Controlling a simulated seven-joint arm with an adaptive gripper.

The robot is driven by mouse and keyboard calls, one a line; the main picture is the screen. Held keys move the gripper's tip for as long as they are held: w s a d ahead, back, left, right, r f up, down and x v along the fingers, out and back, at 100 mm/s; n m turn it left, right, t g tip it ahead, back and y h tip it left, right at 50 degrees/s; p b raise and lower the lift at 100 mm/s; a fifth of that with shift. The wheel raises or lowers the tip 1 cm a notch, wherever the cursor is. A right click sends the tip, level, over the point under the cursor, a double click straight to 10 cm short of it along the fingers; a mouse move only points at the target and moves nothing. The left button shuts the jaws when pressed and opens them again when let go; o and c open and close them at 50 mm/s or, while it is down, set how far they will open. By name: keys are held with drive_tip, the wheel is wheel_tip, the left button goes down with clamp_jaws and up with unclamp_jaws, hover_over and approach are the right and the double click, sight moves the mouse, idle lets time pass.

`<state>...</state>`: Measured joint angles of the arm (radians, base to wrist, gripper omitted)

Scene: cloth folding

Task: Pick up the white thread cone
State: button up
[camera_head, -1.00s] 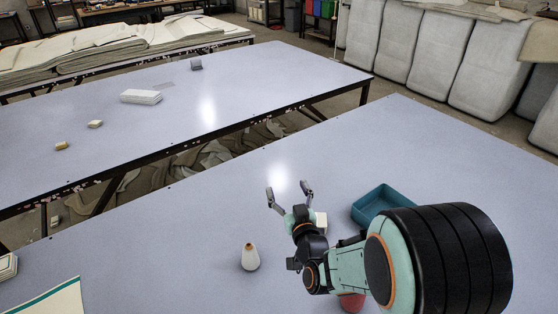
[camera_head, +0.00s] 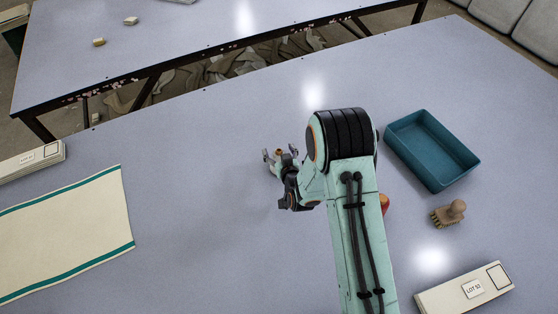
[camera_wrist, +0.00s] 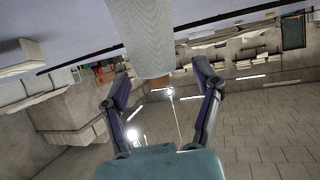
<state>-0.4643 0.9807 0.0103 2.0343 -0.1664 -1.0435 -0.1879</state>
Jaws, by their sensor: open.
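The white thread cone (camera_head: 277,166) stands on the near table, its brown tip showing in the head view and its lower part largely hidden by my gripper. My gripper (camera_head: 280,154) is open and low, with a finger on either side of the cone. In the wrist view, the pale ribbed cone (camera_wrist: 143,38) fills the top middle, brown tip pointing down the picture. It lies between and beyond the open fingers of my gripper (camera_wrist: 164,88). I cannot tell whether either finger touches it.
A teal tray (camera_head: 411,165) sits right of my arm, with a wooden brush (camera_head: 449,214) below it. A red-orange object (camera_head: 384,202) is partly hidden by my arm. A labelled stack (camera_head: 465,290) lies lower right. A green-striped cloth (camera_head: 65,235) lies left; the table between cloth and gripper is clear.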

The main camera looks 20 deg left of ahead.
clamp_jaws()
drive_tip(key=shift+r, duration=0.15)
